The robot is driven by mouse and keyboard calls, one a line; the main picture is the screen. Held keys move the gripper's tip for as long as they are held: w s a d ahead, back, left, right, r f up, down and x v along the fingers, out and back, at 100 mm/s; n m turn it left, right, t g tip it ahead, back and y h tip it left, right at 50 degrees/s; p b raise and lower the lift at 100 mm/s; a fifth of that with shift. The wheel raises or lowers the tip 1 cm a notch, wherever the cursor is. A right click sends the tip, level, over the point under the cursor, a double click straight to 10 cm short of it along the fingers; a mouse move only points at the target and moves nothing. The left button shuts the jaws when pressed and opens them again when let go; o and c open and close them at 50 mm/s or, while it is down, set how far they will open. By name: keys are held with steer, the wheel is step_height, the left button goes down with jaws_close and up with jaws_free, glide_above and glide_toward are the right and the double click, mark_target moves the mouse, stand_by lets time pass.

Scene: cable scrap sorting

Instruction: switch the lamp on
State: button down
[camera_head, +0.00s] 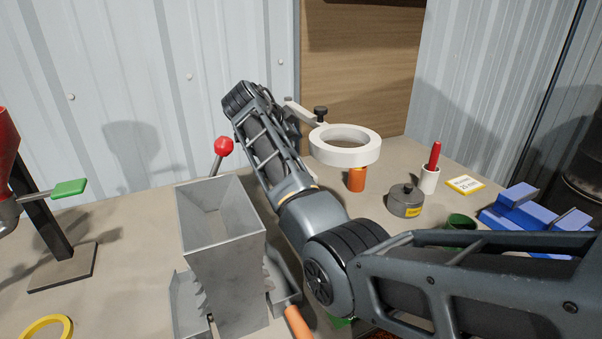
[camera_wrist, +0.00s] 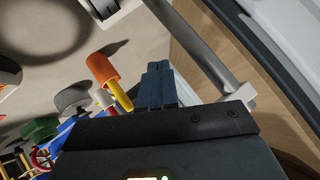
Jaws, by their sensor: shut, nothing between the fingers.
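The lamp (camera_head: 345,148) is a white ring on a pale arm with a black knob (camera_head: 320,114), standing at the back of the bench in the head view. The ring's underside is hidden, and I see no clear glow. In the wrist view a grey pole (camera_wrist: 192,42) runs diagonally past my gripper, probably part of the lamp stand. My gripper (camera_wrist: 158,72) is shut and empty, its fingers close to the pole on its left side. I cannot tell whether they touch it.
A grey metal hopper (camera_head: 222,250) and a red ball-topped lever (camera_head: 223,147) stand left of my arm. Under the ring is an orange cylinder (camera_head: 357,180). A grey weight (camera_head: 405,201), a red-handled tool (camera_head: 434,156) and blue blocks (camera_head: 540,215) lie to the right.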

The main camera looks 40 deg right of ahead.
steer(key=f+b, duration=0.1)
steer(key=f, duration=0.1)
steer(key=f+b, duration=0.1)
steer(key=f, duration=0.1)
steer(key=d+f+b, duration=0.1)
steer(key=f, duration=0.2)
steer(key=shift+s, duration=0.15)
steer(key=shift+d+f+b, duration=0.15)
steer(key=shift+f+b, duration=0.45)
steer(key=shift+f, duration=0.15)
steer(key=shift+f, duration=0.1)
stand_by(1.2)
steer(key=shift+f+b, duration=0.3)
steer(key=shift+b, duration=0.3)
steer(key=shift+d+f+b, duration=0.1)
steer(key=shift+f+b, duration=0.25)
stand_by(0.4)
steer(key=shift+r, duration=0.15)
steer(key=shift+r, duration=0.7)
steer(key=shift+a+r+p, duration=0.25)
steer(key=shift+r+p, duration=0.4)
steer(key=shift+r, duration=0.6)
steer(key=shift+a+r+p, duration=0.25)
steer(key=shift+r+p, duration=0.35)
steer(key=shift+r, duration=0.6)
